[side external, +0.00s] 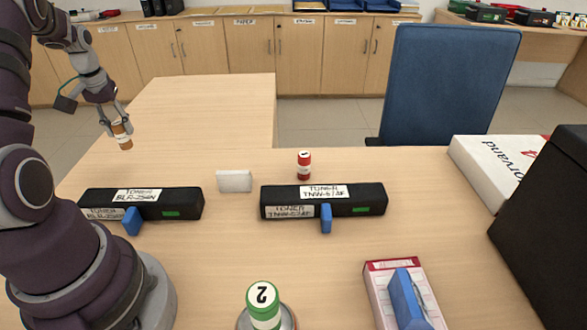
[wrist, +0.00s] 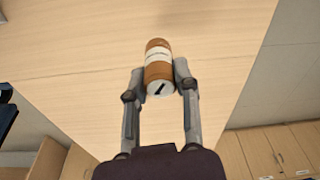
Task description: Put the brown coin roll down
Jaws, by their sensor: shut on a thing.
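The brown coin roll (side external: 122,136) is a small orange-brown cylinder with a white label band. My gripper (side external: 116,127) is shut on it at the left of the side view, near the table's far left part. The roll hangs slightly tilted below the fingers. In the wrist view the brown coin roll (wrist: 158,58) sits between the two fingertips of my gripper (wrist: 159,76), with its pale end towards the camera. Bare wood shows behind it. I cannot tell for sure how far it is above the table.
A red roll (side external: 304,166) stands near two black toner boxes (side external: 150,204) (side external: 340,200) and a white block (side external: 234,181). A green roll (side external: 263,305) stands in a round holder at the front. A blue chair (side external: 450,85) is behind. The far left tabletop (side external: 200,115) is clear.

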